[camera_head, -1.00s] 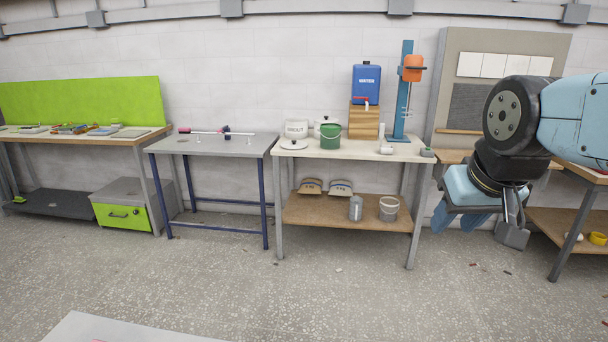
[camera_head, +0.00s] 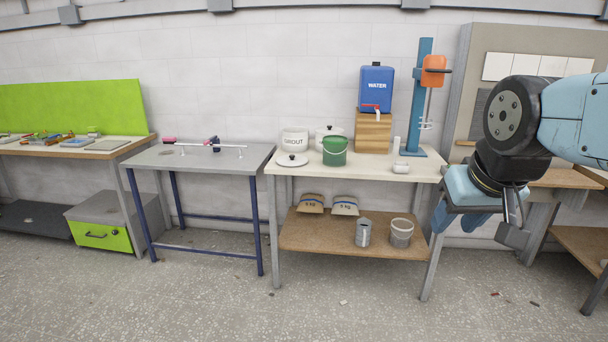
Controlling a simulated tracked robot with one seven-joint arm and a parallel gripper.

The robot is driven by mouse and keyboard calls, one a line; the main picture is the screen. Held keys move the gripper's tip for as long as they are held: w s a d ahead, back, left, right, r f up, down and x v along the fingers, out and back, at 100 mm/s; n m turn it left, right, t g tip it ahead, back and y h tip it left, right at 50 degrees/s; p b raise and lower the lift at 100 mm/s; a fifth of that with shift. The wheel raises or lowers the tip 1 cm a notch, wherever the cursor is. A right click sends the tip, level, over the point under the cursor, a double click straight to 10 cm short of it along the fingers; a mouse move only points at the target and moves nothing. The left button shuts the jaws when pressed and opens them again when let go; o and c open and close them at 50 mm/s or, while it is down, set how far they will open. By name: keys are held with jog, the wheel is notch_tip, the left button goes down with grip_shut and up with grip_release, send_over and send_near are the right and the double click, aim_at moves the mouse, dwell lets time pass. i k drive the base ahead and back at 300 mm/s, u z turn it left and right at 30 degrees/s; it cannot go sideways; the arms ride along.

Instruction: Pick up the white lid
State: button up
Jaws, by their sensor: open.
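The white lid (camera_head: 292,160) lies flat on the front left part of the pale tabletop, with a small dark knob on top. It is in front of the white GROUT bucket (camera_head: 295,141) and left of the green bucket (camera_head: 335,152). My gripper (camera_head: 512,234) hangs at the right of the view, far from the lid and right of the table. It is open, and nothing shows in it; my arm partly hides it.
The pale table (camera_head: 376,169) also bears a white pot (camera_head: 323,133), a blue water container (camera_head: 376,88) on a wooden block and a blue stand (camera_head: 417,95). Bags, a can and a bucket sit on its lower shelf (camera_head: 330,239).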

aim_at(286, 161)
jog(key=i, duration=2.3)
jog(key=u, duration=1.95)
jog(key=i, duration=0.8)
jog(key=z, duration=1.6)
